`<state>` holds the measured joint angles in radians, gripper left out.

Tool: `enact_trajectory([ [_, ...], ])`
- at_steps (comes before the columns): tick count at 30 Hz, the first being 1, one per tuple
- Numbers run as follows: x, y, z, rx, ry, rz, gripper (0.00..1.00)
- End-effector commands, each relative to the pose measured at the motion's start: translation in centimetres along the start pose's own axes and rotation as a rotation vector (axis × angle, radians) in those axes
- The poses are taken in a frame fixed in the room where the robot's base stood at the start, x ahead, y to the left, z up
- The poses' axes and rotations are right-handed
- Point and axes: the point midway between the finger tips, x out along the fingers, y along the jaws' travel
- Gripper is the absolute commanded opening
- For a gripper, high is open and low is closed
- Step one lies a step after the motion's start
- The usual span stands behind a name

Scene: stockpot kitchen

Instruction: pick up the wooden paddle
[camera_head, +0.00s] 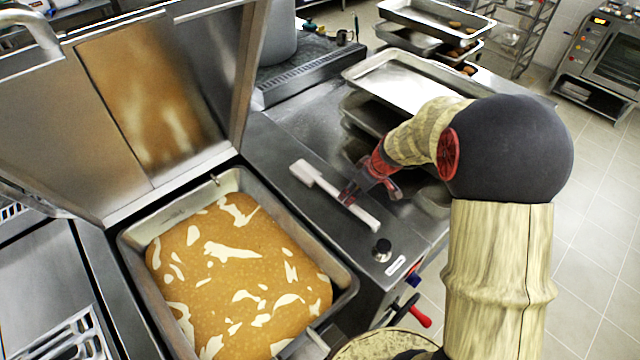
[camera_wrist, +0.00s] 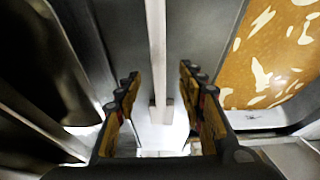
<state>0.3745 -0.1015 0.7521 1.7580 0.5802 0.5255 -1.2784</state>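The wooden paddle (camera_head: 328,189) looks pale and lies flat on the steel counter, to the right of the pan of orange-brown food. Its wider block end points to the upper left and its thin handle to the lower right. My gripper (camera_head: 368,193) is low over the counter at the paddle's middle, partly hiding the handle. In the wrist view, the gripper's (camera_wrist: 160,92) two fingers are spread wide. The paddle's handle (camera_wrist: 158,50) runs between them with a gap on each side. I cannot tell the exact height of the fingertips above it.
The deep pan (camera_head: 345,290) with its raised lid (camera_head: 165,95) stands at left. A black knob (camera_head: 382,250) sits near the counter's front edge. Metal trays (camera_head: 400,80) stand behind my arm. An oven (camera_head: 605,55) is at far right. The floor at right is clear.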

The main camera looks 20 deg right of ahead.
Motion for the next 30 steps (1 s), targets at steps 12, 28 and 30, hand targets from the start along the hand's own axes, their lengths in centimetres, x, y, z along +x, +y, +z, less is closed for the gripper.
enact_trajectory([
  [12, 4.8, 0.2, 0.1, 0.001, -0.003, -0.002, 0.39],
  [28, 5.8, 0.2, 0.0, 0.001, -0.002, 0.0, 0.28],
  [30, 5.8, 0.2, 0.0, 0.001, -0.002, 0.0, 0.24],
])
